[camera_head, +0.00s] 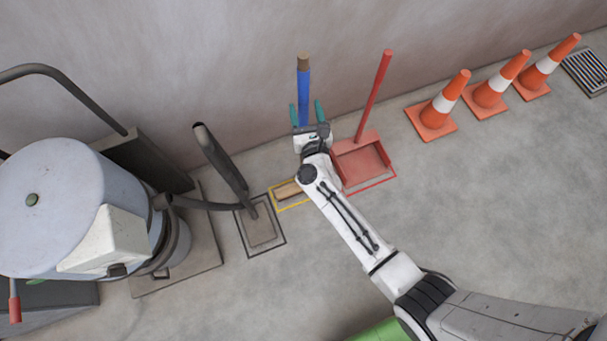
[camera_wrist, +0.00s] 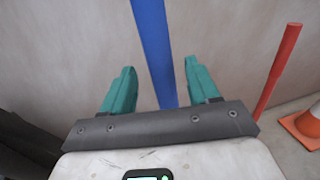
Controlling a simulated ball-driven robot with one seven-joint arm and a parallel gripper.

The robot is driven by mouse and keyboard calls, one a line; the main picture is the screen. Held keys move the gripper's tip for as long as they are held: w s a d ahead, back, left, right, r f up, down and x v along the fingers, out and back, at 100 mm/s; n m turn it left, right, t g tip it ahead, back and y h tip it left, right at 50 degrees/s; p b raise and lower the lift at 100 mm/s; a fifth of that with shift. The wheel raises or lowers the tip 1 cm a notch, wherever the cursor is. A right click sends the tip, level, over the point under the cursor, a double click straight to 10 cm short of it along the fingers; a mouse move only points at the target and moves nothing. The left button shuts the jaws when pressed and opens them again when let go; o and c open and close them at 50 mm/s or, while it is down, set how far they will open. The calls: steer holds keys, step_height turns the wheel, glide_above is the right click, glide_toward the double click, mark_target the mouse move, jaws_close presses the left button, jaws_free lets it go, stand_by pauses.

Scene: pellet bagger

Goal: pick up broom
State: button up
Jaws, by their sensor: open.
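The broom (camera_head: 303,90) stands upright near the wall, with a blue handle, a brown top end and a tan head (camera_head: 288,190) inside a yellow floor outline. My gripper (camera_head: 306,105) is open at the handle, with one teal finger on each side of it. In the wrist view the blue handle (camera_wrist: 154,45) runs between the two fingers of the gripper (camera_wrist: 160,68), with a gap on both sides. My arm hides the lower handle and part of the head in the head view.
A red dustpan (camera_head: 361,162) with a tall red handle stands just right of the broom. A dark hose (camera_head: 222,165) and a large grey vacuum (camera_head: 75,205) are on the left. Several orange cones (camera_head: 438,107) line the wall at right. Open floor lies in front.

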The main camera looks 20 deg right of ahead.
mark_target(304, 106)
steer(key=shift+w+d+f, duration=0.1)
steer(key=shift+w+d, duration=0.1)
steer(key=shift+w, duration=0.7)
steer(key=shift+w+d+f, duration=0.1)
steer(key=shift+w+d, duration=0.1)
steer(key=shift+w, duration=0.65)
steer(key=shift+r, duration=0.1)
steer(key=shift+c, duration=0.3)
steer(key=c, duration=1)
steer(key=shift+c, duration=0.2)
